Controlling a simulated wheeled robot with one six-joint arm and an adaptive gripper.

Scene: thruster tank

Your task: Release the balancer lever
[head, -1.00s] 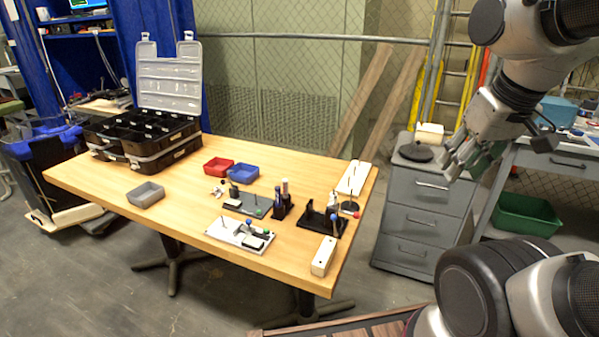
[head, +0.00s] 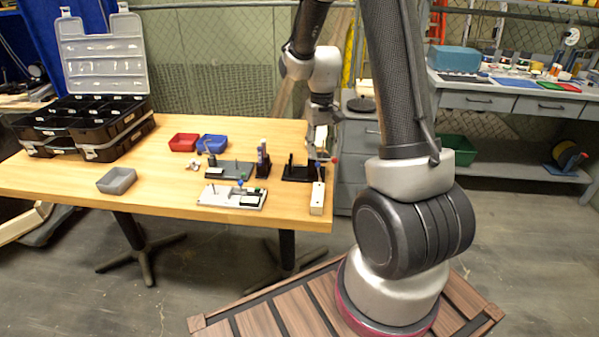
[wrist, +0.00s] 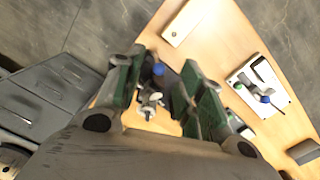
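My gripper (head: 321,145) is above the right end of the table, by the black stand (head: 300,173). In the wrist view my gripper (wrist: 165,82) is open, its green-padded fingers apart. Between them show a blue knob (wrist: 158,69) and a small metal part (wrist: 150,102); contact cannot be told. A red knob (head: 335,160) shows beside the gripper in the head view. A white fixture plate (head: 231,196), also in the wrist view (wrist: 272,98), carries blue and green knobs. No label shows which part is the balancer lever. My gripper hides part of the black stand's surroundings.
A white block (head: 317,199) stands at the table's right front corner. A grey plate (head: 222,169) lies left of the black stand. Red (head: 183,142), blue and grey (head: 117,180) bins and a black organizer case (head: 85,125) are further left. The table's front middle is clear.

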